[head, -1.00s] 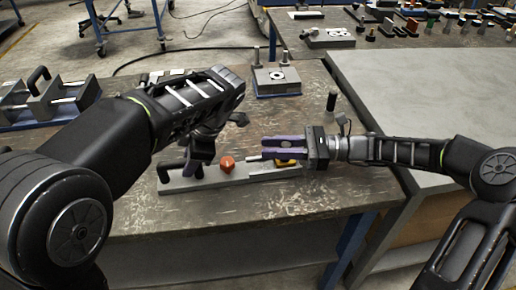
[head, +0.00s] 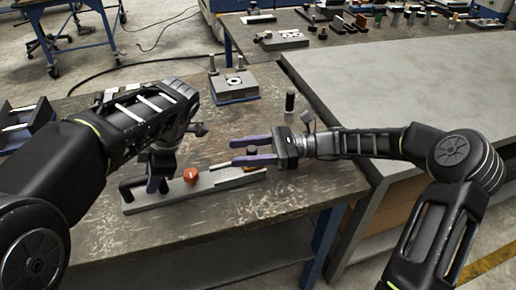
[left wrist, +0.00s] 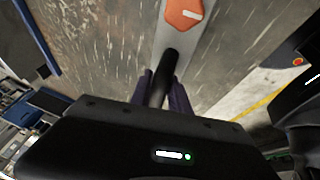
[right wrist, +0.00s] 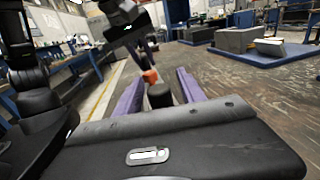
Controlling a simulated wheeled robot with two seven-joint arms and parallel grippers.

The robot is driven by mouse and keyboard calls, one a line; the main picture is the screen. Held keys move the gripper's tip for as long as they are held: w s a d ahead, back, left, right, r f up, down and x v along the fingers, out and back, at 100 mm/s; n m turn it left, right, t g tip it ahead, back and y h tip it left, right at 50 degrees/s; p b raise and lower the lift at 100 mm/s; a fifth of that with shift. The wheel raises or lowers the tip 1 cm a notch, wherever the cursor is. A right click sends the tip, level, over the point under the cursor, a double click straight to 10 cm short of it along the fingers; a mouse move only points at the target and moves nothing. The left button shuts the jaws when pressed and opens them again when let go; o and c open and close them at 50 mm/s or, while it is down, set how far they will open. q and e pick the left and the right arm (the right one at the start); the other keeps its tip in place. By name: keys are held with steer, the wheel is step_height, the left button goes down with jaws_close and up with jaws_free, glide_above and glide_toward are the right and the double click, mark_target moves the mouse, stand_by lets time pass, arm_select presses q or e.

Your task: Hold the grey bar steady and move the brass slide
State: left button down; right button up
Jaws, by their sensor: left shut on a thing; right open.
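The grey bar (head: 215,184) lies on the worn bench, with an orange knob (head: 190,175) near its middle and a black handle at its left end. My left gripper (head: 157,180) is shut on the black handle; in the left wrist view the handle (left wrist: 163,72) stands between its fingers. My right gripper (head: 240,150) is open over the bar's right end. A dark round knob (right wrist: 160,95) stands between its fingers in the right wrist view, apparently untouched.
A grey block with two posts (head: 234,87) stands behind the bar. A dark upright peg (head: 289,102) stands behind my right gripper. A dark fixture (head: 25,125) is at the far left. The bench in front of the bar is clear.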

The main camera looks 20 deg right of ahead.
arm_select(q)
steer(key=shift+d+r, duration=0.1)
arm_select(e)
steer(key=d, duration=0.4)
steer(key=s+d, duration=0.1)
steer(key=d, duration=0.2)
steer(key=s+d, duration=0.1)
steer(key=d, duration=0.3)
steer(key=shift+d, duration=0.35)
steer(key=shift+w, duration=0.1)
arm_select(q)
steer(key=c, duration=1.2)
jaws_free()
steer(key=shift+o, duration=0.2)
arm_select(e)
steer(key=shift+r, duration=0.15)
